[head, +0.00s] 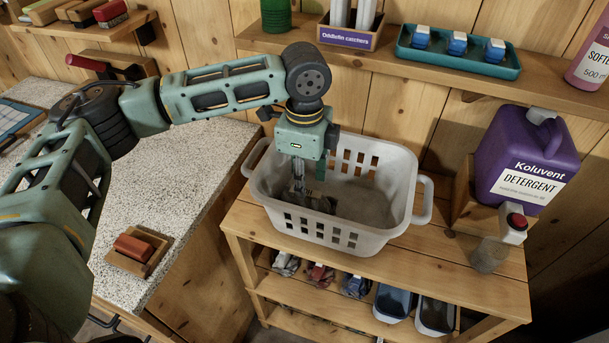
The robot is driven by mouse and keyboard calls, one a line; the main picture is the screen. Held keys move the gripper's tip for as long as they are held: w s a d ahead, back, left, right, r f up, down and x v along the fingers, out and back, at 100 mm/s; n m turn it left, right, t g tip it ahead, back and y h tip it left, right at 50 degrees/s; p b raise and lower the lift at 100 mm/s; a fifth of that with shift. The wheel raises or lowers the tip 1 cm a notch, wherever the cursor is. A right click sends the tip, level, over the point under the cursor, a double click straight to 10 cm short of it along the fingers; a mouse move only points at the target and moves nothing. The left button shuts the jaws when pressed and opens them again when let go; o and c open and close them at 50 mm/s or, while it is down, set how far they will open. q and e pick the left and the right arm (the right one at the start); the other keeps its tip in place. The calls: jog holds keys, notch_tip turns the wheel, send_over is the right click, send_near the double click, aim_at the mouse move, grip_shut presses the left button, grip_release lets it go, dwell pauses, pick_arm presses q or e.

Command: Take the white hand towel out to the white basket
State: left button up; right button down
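The white basket (398,218) stands on the top of the wooden shelf unit. It has slotted walls and a loop handle at each end. My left gripper (313,204) reaches down from above into the left part of the basket. Its dark fingers are low inside, partly behind the front wall, and I cannot tell whether they are open or shut. I cannot make out the white hand towel; the pale basket floor shows no clear cloth shape. My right gripper is out of view.
A purple detergent jug (525,160) stands right of the basket, with a clear cup (490,255) below its tap. A speckled counter (185,185) is at left, holding a small red-topped brush (134,247). A wall shelf (400,65) runs behind, above the basket.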

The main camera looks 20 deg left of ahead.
pick_arm(q)
jog(key=shift+o, duration=1)
notch_tip(320, 180, up, 12)
jog(key=shift+s+f, duration=0.1)
